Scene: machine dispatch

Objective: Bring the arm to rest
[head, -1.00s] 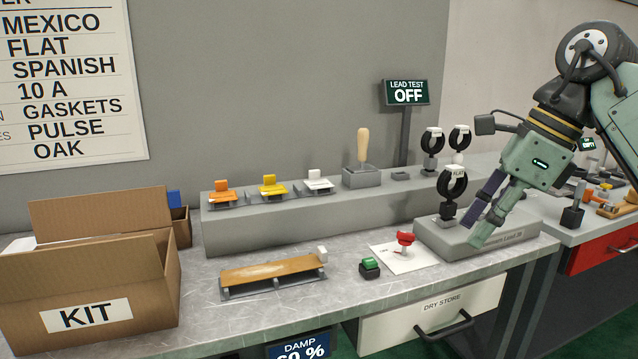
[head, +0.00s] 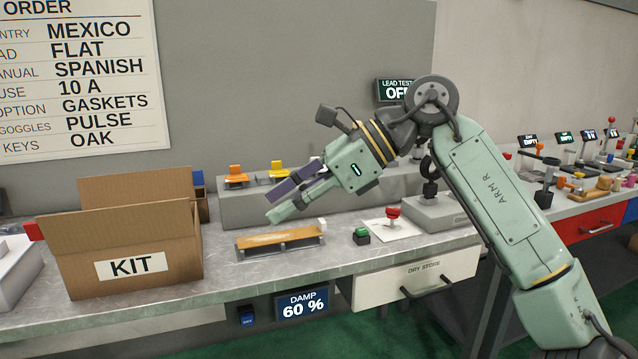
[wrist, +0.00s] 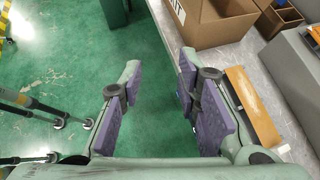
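My gripper (head: 282,199) shows in the head view in front of the grey shelf, above the wooden board, with my arm bent and reaching in from the right. In the wrist view my gripper (wrist: 158,92) has its two purple-padded fingers spread apart. Nothing is between them but green floor and the table edge beyond. It is open and empty, and touches nothing that I can see.
An open KIT box (head: 190,262) stands on the left of the grey table. The DRY STORE drawer (head: 415,277) is shut. Open green floor (wrist: 75,60) lies in front.

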